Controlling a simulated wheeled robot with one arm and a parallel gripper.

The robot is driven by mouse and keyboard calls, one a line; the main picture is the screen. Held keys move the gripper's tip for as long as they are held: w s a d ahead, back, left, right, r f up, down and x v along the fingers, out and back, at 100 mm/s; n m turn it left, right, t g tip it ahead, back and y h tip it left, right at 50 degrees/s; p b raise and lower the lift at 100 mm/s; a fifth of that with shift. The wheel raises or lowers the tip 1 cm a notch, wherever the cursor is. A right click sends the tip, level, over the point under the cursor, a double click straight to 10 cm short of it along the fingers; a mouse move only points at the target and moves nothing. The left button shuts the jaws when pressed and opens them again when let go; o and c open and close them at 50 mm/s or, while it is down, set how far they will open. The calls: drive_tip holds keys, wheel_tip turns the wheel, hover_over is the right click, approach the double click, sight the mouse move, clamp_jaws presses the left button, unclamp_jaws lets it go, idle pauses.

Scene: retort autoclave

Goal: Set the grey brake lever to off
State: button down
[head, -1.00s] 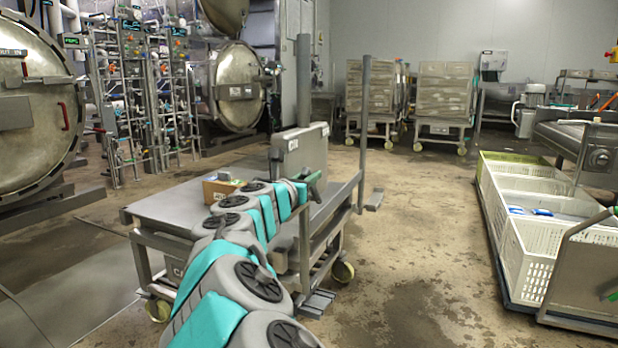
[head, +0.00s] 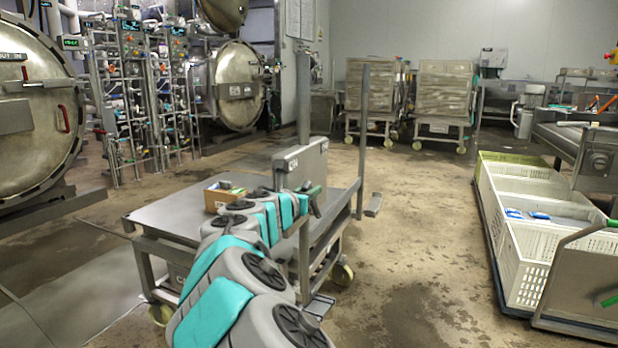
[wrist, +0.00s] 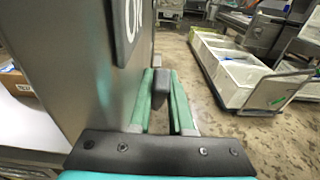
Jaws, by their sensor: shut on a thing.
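The brake lever's dark grey handle (wrist: 161,85) stands between the two teal fingers of my gripper (wrist: 164,92) in the wrist view. My gripper is shut on the handle. The handle is beside the side face of a grey box (wrist: 85,65), which carries a dark label (wrist: 128,25) with white letters, cut off by the frame edge. In the head view the same box (head: 306,160) stands on the trolley, and my gripper (head: 315,202) is at its right end. There the lever itself is too small and hidden to make out.
The trolley's flat top (head: 165,212) bears a small open carton (head: 215,197). Upright posts (head: 362,130) rise from its right side. White crates (head: 540,262) on a low cart stand to the right. The floor (head: 430,220) between them is clear.

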drive_tip(key=p, duration=0.1)
drive_tip(key=r+g+p, duration=0.1)
drive_tip(key=p, duration=0.1)
drive_tip(key=shift+w+r+p, duration=0.3)
drive_tip(key=p, duration=0.2)
drive_tip(key=w+g+p, duration=0.1)
drive_tip(key=p, duration=0.1)
drive_tip(key=shift+d+f+y, duration=0.1)
drive_tip(key=shift+d+y, duration=0.1)
drive_tip(key=shift+y, duration=0.2)
drive_tip(key=shift+w+d+f+g+y+p, duration=0.15)
drive_tip(key=shift+w+d+g+y+p, duration=0.15)
drive_tip(key=shift+w+g+p, duration=0.35)
drive_tip(key=shift+w+g, duration=0.15)
drive_tip(key=shift+g, duration=0.3)
drive_tip(key=shift+d, duration=0.1)
drive_tip(key=c, duration=0.8)
unclamp_jaws()
